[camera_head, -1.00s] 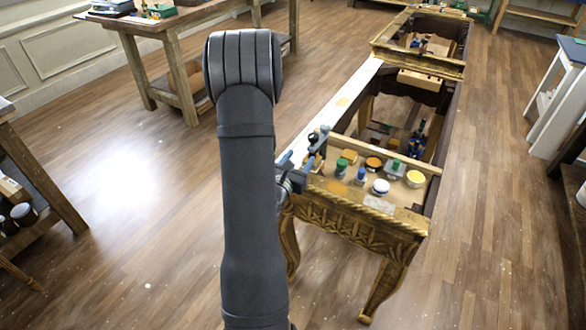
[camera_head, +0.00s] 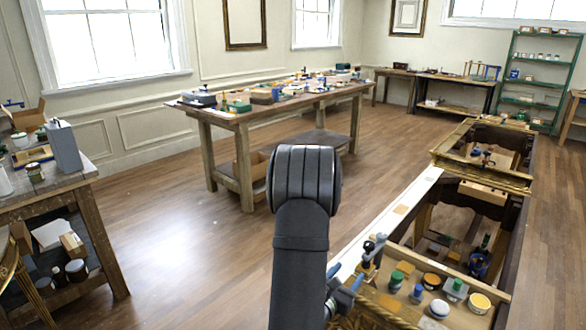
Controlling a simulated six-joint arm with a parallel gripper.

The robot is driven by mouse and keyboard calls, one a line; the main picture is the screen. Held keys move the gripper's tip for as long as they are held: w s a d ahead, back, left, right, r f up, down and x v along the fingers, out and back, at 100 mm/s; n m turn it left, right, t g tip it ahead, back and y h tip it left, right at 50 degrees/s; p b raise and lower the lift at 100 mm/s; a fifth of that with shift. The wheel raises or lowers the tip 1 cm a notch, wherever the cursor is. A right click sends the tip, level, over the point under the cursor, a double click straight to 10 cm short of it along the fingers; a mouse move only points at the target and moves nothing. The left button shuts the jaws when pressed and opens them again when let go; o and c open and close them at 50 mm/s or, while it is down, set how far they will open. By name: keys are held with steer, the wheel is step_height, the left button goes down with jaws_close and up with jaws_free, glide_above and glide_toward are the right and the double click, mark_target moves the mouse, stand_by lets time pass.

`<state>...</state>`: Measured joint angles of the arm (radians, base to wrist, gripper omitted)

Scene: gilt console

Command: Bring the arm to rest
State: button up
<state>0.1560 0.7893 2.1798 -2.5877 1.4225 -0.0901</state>
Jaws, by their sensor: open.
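My arm (camera_head: 300,235) rises in the lower middle of the view, bent at a rounded joint on top, and hides part of what is behind it. My gripper (camera_head: 342,298) shows only in part, just right of the arm at the near left edge of the gilt console (camera_head: 388,312). It is open; its fingertips are mostly hidden, and I see nothing held in it.
Several small jars and bottles (camera_head: 437,309) stand on the console's near end. A clamp (camera_head: 370,254) sits at its left rail. A cluttered workbench (camera_head: 240,118) stands behind, another bench (camera_head: 75,180) at left. The wooden floor (camera_head: 190,270) between them is clear.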

mark_target(374, 244)
steer(key=x, duration=1.6)
steer(key=shift+w+d, duration=0.25)
steer(key=shift+w, duration=0.05)
steer(key=shift+w+d, duration=0.1)
steer(key=shift+m+g+h, duration=0.3)
steer(key=shift+s+d+m+g+h, duration=0.1)
steer(key=shift+s+m+g+h, duration=0.05)
steer(key=shift+m+g+h, duration=0.95)
steer(key=shift+s+m+g+h, duration=0.2)
steer(key=shift+m+g+h, duration=0.5)
steer(key=shift+g, duration=0.75)
steer(key=shift+s+d+m+g+h, duration=0.15)
steer(key=shift+m+g+h, duration=0.55)
steer(key=shift+m+g, duration=0.5)
steer(key=v, duration=1.5)
